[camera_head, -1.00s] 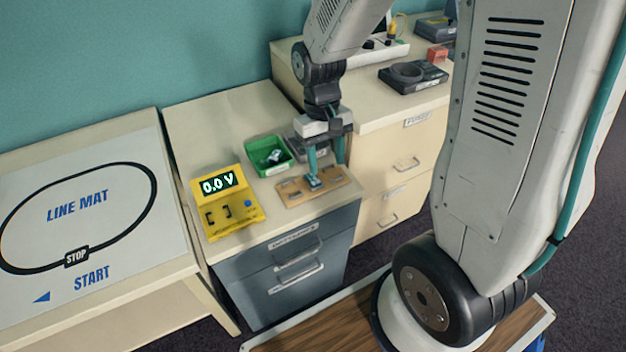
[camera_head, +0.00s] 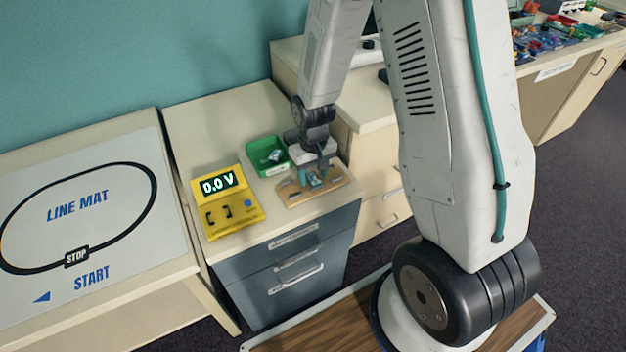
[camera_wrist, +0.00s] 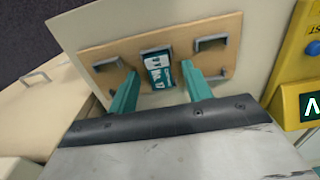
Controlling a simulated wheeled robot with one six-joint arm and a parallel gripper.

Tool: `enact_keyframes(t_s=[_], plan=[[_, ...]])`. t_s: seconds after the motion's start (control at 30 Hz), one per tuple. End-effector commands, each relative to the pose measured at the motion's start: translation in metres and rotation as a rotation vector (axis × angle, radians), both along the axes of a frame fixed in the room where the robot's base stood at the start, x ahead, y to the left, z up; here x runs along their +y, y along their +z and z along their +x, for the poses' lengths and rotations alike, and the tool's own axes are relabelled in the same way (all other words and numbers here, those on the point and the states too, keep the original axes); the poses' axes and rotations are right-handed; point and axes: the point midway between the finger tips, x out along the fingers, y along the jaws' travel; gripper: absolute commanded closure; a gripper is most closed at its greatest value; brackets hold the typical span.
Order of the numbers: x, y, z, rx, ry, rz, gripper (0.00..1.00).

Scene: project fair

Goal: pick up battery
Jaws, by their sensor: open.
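The battery (camera_wrist: 159,72) is a small teal block with white lettering. It sits in the middle of a light wooden board (camera_wrist: 112,55), beside a dark metal clip, with another clip on each side. My gripper (camera_wrist: 160,80) has two teal fingers, open, one on either side of the battery with gaps between. In the head view my gripper (camera_head: 314,177) is low over the board (camera_head: 335,187), and the battery is mostly hidden by it there.
A yellow voltage meter (camera_head: 226,203) reading 0.0 V stands left of the board. A green bin (camera_head: 266,157) holding something pale is behind it. The board lies near the front edge of a cabinet top (camera_head: 205,115). A line mat (camera_head: 75,205) lies further left.

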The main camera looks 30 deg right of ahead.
Motion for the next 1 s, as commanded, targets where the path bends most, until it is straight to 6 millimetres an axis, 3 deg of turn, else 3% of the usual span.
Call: enact_keyframes(t_s=[0.27, 0.43, 0.77, 1.0], plan=[[0.000, -0.003, 0.000, -0.001, 0.000, 0.000, 0.51], [0.000, -0.003, 0.000, -0.001, 0.000, 0.000, 0.98], [0.000, -0.003, 0.000, -0.001, 0.000, 0.000, 0.99], [0.000, 0.008, 0.001, -0.003, 0.001, 0.000, 0.99]])
